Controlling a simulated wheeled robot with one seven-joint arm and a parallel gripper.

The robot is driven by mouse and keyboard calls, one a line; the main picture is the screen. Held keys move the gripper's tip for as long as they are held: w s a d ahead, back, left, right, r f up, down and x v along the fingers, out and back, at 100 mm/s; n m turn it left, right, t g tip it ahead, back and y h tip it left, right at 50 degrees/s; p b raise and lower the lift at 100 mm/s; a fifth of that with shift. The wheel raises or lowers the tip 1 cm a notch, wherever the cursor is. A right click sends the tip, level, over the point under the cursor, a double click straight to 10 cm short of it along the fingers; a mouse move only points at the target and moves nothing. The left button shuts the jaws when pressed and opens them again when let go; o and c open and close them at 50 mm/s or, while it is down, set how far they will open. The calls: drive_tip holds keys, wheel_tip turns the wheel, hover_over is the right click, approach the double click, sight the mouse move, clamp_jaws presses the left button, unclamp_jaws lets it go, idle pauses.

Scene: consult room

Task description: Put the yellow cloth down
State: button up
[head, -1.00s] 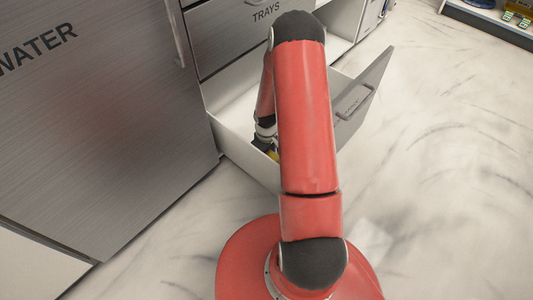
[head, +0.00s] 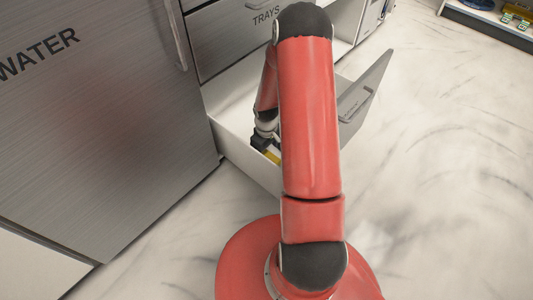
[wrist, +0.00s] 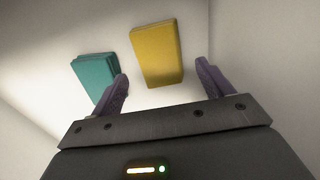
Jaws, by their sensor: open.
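The yellow cloth (wrist: 157,54) is a flat folded block lying on the white floor of the open drawer (head: 228,150). In the wrist view it lies just beyond and between the fingertips of my gripper (wrist: 160,73). The fingers are spread wide and hold nothing. In the head view only a small part of the yellow cloth (head: 272,157) shows beside my gripper, low inside the drawer. My arm hides most of the drawer there.
A teal folded cloth (wrist: 95,74) lies left of the yellow one, close to my left finger. The drawer walls rise around them. A closed drawer marked TRAYS (head: 245,35) is above, and a grey WATER cabinet front (head: 100,130) stands to the left.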

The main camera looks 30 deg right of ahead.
drive_tip(key=s+a+r+m+t+h, duration=0.1)
drive_tip(key=s+a+r, duration=0.1)
drive_tip(key=r, duration=0.8)
drive_tip(key=s+a+r+t+p, duration=0.1)
drive_tip(key=a+r, duration=0.1)
drive_tip(key=r, duration=0.7)
drive_tip(key=s+a+r+m+h, duration=0.1)
drive_tip(key=s+a+r, duration=0.1)
drive_tip(key=r, duration=0.8)
drive_tip(key=s+a+r+m+t+y, duration=0.1)
drive_tip(key=s+a+r, duration=0.3)
drive_tip(key=s, duration=0.3)
drive_tip(key=s+a+r+m+t+y, duration=0.1)
drive_tip(key=s+a+r+t, duration=0.1)
drive_tip(key=s+a+r, duration=0.2)
drive_tip(key=s+r, duration=0.3)
drive_tip(key=s, duration=0.1)
drive_tip(key=shift+s+r+t, duration=0.15)
drive_tip(key=shift+r+t, duration=0.15)
drive_tip(key=shift+r, duration=0.1)
